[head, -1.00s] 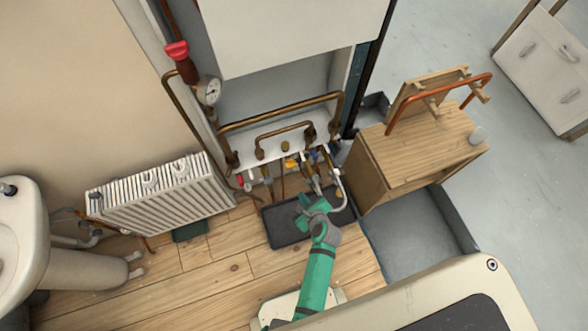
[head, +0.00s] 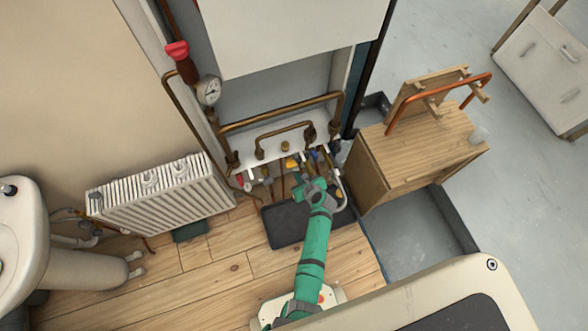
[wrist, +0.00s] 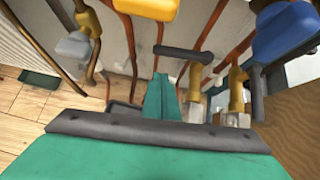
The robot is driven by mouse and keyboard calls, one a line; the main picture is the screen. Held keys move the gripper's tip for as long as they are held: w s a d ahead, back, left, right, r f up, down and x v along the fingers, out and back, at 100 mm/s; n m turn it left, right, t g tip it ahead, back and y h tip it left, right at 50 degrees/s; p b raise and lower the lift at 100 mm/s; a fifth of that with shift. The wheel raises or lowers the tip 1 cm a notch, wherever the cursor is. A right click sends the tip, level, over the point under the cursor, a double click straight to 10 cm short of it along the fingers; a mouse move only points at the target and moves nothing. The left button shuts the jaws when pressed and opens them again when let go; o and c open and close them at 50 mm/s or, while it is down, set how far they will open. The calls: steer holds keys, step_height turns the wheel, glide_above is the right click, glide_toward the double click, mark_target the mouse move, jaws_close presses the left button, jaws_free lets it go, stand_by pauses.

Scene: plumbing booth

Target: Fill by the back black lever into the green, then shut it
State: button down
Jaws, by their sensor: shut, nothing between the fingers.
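My gripper (head: 314,186) is low under the boiler, among the valves; in the wrist view its green fingers (wrist: 161,98) are together and empty. Just beyond the fingertips, in the wrist view, a black lever (wrist: 183,53) lies crosswise on a brass valve (wrist: 196,82). A second black lever (wrist: 257,94) stands to the right, turned along its own brass valve (wrist: 237,92). I cannot tell whether the fingers touch either lever, nor surely which is the back one. The round pressure gauge (head: 208,90) is on the pipe at the left; its needle and green zone are too small to read.
A yellow-handled part (wrist: 148,8) and a blue one (wrist: 285,32) hang near the fingers, with copper pipes around. A dark tray (head: 285,226) lies on the floor below. A wooden cabinet (head: 425,150) is close on the right, a radiator (head: 160,200) on the left.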

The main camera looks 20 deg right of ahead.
mark_target(298, 160)
steer(key=shift+w+a+r, duration=0.1)
steer(key=shift+w+a, duration=0.05)
steer(key=shift+w, duration=0.8)
steer(key=shift+w+a, duration=0.15)
steer(key=shift+w, duration=0.8)
steer(key=shift+w+a, duration=0.2)
steer(key=shift+w, duration=0.25)
steer(key=shift+w+a, duration=0.2)
steer(key=shift+w, duration=0.25)
steer(key=shift+w+r, duration=0.1)
